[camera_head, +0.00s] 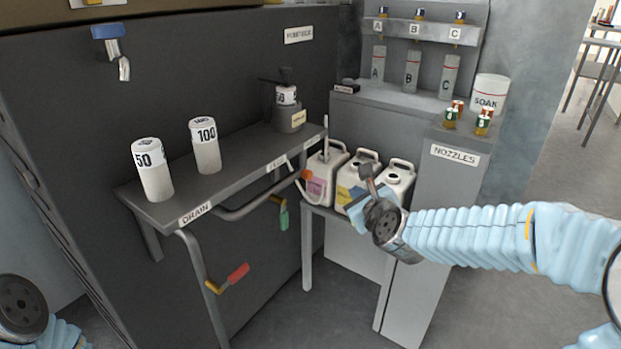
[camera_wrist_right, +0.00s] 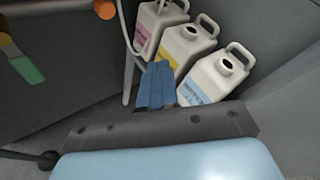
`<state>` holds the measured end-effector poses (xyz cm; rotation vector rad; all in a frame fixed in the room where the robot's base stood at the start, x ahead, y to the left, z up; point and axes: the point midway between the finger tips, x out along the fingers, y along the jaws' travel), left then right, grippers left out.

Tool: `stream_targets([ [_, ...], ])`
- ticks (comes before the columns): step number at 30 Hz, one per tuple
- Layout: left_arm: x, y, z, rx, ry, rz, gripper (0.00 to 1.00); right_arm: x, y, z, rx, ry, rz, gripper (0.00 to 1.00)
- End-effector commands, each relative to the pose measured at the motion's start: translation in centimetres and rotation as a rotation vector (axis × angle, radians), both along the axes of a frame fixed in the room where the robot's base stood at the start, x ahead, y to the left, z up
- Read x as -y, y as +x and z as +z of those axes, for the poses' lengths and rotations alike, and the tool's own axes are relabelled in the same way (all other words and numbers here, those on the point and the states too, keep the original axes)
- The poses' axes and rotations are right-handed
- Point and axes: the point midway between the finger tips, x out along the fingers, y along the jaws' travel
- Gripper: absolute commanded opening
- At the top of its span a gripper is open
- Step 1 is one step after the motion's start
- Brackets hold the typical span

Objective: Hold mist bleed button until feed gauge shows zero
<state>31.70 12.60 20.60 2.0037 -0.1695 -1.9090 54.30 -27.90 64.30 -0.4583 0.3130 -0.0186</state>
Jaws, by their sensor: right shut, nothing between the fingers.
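My right gripper (camera_head: 358,204) is shut and empty. In the head view it overlaps the front of the white jugs; I cannot tell whether it touches them. Its blue fingers (camera_wrist_right: 157,84) show closed together in the right wrist view, pointing toward the jugs. A FEED label (camera_head: 276,163) is on the front edge of the grey shelf (camera_head: 240,178). I cannot make out a feed gauge or a mist bleed button in either view. A dark round part of my left arm shows at the lower left, but its fingers are out of view.
White jugs (camera_head: 399,178) stand on a low stand beside a grey NOZZLES cabinet (camera_head: 440,190). A red handle (camera_head: 237,274) and a green handle (camera_head: 284,219) hang below the shelf. White cylinders (camera_head: 205,150) stand on it. The floor (camera_head: 300,310) in front is clear.

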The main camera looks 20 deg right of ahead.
Motion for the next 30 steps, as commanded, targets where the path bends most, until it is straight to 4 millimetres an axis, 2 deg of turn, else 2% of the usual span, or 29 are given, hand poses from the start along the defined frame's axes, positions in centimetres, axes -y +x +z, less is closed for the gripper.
stream_targets([
  [6,0.0,0.0,0.1,0.0,0.0,0.0,0.0,-0.1,0.1,0.0,-0.002,-0.003,0.001,0.0],
  [11,-0.1,0.0,1.0,0.002,0.001,0.001,0.0,-0.7,0.8,0.2,-0.004,-0.003,0.004,0.0],
  [22,-0.4,0.1,4.3,0.008,0.01,0.007,0.0,-3.8,4.8,0.3,-0.006,-0.003,0.004,0.0],
  [30,-0.4,0.1,4.0,0.007,0.01,0.005,0.0,-5.2,6.7,-0.1,-0.002,-0.003,0.002,0.0],
])
